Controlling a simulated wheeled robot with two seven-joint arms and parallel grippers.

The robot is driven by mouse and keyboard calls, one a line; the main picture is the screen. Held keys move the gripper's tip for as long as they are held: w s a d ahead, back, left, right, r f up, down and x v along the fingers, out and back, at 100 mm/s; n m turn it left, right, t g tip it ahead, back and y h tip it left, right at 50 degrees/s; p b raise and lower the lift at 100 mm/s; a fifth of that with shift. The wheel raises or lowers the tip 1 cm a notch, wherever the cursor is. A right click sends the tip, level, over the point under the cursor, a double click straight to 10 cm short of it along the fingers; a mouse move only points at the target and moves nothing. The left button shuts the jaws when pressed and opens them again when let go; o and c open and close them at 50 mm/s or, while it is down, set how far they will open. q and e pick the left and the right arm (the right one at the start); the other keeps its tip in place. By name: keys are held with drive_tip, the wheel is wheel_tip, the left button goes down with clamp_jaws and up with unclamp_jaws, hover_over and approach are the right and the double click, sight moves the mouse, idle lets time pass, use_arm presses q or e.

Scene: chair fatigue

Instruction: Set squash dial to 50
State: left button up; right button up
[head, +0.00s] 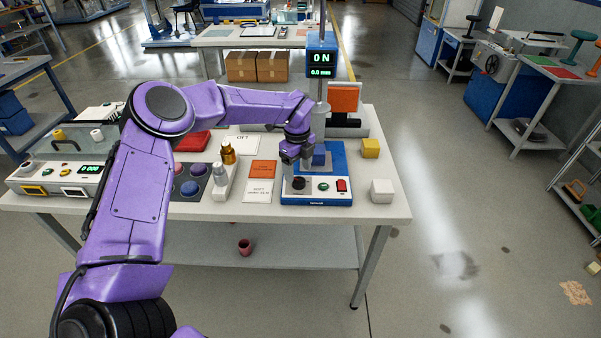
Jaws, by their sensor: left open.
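A blue press (346,162) stands on the right part of the table. Its front panel carries a black dial (298,184), a green button (323,187) and a red switch (341,185). The dial's marks are too small to read, so its setting cannot be told. The press display (321,64) reads 0 N and 0.0 mm. My left gripper (291,164) is open and points down just above and behind the dial, and no contact shows. It partly hides the press base. My right gripper is out of view.
A yellow block (370,148) and a white block (382,190) lie right of the press. Left of it are an orange card (263,169), small bottles (228,154) and a control box (60,178) with a green display. An orange panel (344,98) stands behind.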

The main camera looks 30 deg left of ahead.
sight(301, 180)
use_arm(q)
drive_tip(key=f, duration=0.2)
drive_tip(key=shift+s+f+p, duration=0.2)
drive_tip(key=shift+f+p, duration=0.15)
drive_tip(key=shift+w+f, duration=0.45)
drive_tip(key=shift+f, duration=0.2)
drive_tip(key=shift+w+f, duration=0.4)
drive_tip(key=shift+f, duration=0.2)
drive_tip(key=shift+s+r, duration=0.15)
drive_tip(key=shift+s, duration=0.05)
drive_tip(key=shift+s+r, duration=0.15)
drive_tip(key=shift+s, duration=0.05)
drive_tip(key=shift+c, duration=1.2)
drive_tip(key=c, duration=0.5)
drive_tip(key=shift+w, duration=0.1)
drive_tip(key=c, duration=0.3)
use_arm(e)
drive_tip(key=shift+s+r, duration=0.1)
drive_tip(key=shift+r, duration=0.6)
